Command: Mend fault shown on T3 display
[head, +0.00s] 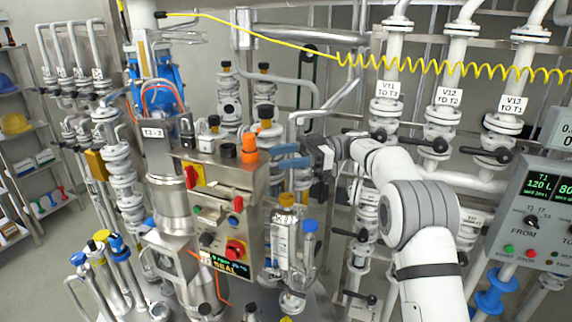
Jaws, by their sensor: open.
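My gripper (316,158) is in the middle of the view, at the end of my white arm, to the right of a steel control box (215,185). The box has an orange knob (249,149), a red switch (191,176), a red emergency-type button (236,249) and a small lit display (228,266) that seems to read "NO SEAL". A label (153,132) behind the box seems to read "T2-2". I cannot make out a display marked T3.
A grey panel (540,212) at right shows "T1 120 L" and a cut-off second readout. White valve pipes V11 (388,90), V12 (447,96) and V13 (514,104) stand behind my arm. A yellow coiled hose (430,66) hangs above. Shelves (30,140) stand at left.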

